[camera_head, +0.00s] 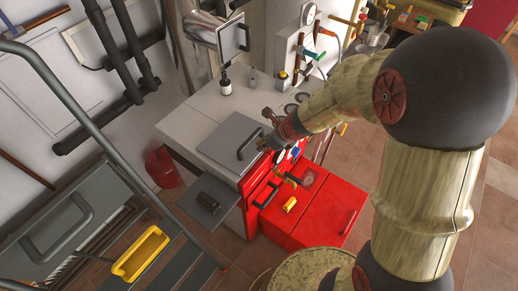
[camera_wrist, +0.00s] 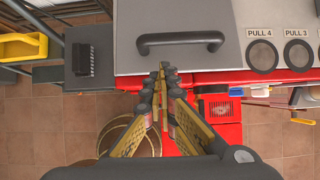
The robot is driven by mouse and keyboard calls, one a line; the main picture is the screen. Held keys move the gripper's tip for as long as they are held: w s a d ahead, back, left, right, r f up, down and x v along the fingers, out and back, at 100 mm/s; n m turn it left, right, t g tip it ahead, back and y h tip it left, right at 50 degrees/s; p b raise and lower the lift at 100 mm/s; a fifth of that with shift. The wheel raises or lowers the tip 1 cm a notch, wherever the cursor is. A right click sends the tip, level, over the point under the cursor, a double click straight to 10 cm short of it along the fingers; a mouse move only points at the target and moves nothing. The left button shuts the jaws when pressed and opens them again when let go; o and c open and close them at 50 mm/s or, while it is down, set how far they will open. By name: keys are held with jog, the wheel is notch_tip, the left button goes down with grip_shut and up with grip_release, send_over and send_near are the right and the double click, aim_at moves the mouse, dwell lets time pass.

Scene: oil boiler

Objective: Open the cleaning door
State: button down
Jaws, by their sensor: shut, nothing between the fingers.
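A grey lid (camera_head: 232,141) lies flat on the boiler's pale top, with a black bar handle (camera_head: 250,145) near its front edge. In the wrist view, the lid (camera_wrist: 190,17) fills the upper middle and its handle (camera_wrist: 180,41) runs across it. My gripper (camera_head: 264,142) is beside the handle at the lid's front edge. In the wrist view, my gripper (camera_wrist: 163,75) is shut and empty, its fingertips just below the handle in the picture. I cannot tell whether they touch the lid. No part is labelled as the cleaning door.
A red burner housing (camera_head: 311,205) juts out from the boiler's front. A dark grey panel (camera_head: 209,202) sticks out on the left. Round "PULL" knobs (camera_wrist: 262,55) are right of the lid. A ladder with a yellow tray (camera_head: 141,254) stands at the lower left.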

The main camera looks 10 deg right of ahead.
aim_at(248, 155)
jog(key=b+x, duration=0.3)
jog(key=x, duration=0.5)
jog(key=shift+w+a+f, duration=0.1)
jog(key=shift+a+f, duration=0.1)
jog(key=shift+f, duration=0.1)
jog(key=shift+r+p, duration=0.25)
jog(key=shift+p, duration=0.05)
jog(key=shift+r+p, duration=0.15)
jog(key=shift+p, duration=0.25)
jog(key=shift+w+a+r+p, duration=0.1)
jog(key=shift+w+r+p, duration=0.1)
jog(key=shift+p, duration=0.3)
jog(key=shift+r+g+p, duration=0.3)
jog(key=shift+r+p, duration=0.1)
jog(key=shift+p, duration=0.45)
